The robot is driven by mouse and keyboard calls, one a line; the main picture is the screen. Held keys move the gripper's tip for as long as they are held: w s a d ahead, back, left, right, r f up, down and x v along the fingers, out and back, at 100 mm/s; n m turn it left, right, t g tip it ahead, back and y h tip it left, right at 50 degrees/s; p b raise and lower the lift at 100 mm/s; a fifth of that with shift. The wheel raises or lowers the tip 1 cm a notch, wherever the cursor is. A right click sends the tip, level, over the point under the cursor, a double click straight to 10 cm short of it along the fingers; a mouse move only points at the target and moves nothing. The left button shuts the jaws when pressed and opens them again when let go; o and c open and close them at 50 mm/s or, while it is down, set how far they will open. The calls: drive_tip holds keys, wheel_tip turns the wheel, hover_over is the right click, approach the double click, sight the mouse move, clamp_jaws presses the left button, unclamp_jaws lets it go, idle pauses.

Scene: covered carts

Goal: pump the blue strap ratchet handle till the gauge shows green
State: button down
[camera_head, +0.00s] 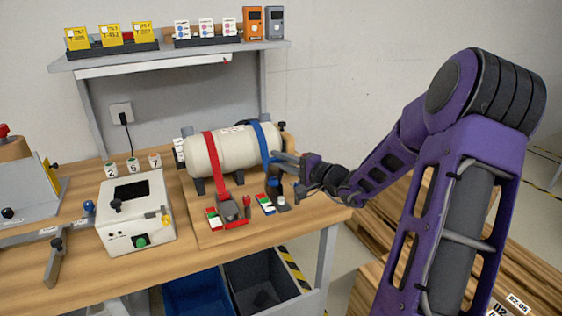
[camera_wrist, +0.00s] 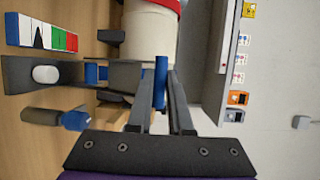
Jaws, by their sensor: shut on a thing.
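A cream tank (camera_head: 232,150) lies on a wooden board, with a red strap and a blue strap (camera_head: 266,143) around it. The blue ratchet (camera_head: 272,190) sits below the blue strap, partly hidden by my arm. My gripper (camera_head: 283,158) is at the tank's right end. In the wrist view its fingers (camera_wrist: 163,92) are shut on an upright blue bar (camera_wrist: 161,72), which looks like the ratchet handle. The blue strap's gauge (camera_head: 265,204) lies on the board; in the wrist view (camera_wrist: 42,36) its black pointer is over the white part, beside the green.
A red ratchet (camera_head: 230,212) with its own gauge stands left of the blue one. A grey block with a white button (camera_head: 283,203) is close by on the right. A white box (camera_head: 136,212) stands at left. A shelf (camera_head: 170,56) overhangs the back.

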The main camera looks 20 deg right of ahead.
drive_tip(key=shift+s+f, duration=0.1)
drive_tip(key=shift+f, duration=0.25)
drive_tip(key=c, duration=1.1)
unclamp_jaws()
drive_tip(key=v, duration=1.7)
drive_tip(key=shift+d+r, duration=0.15)
drive_tip(key=shift+r, duration=0.15)
drive_tip(key=shift+s, duration=0.1)
drive_tip(key=shift+c, duration=0.2)
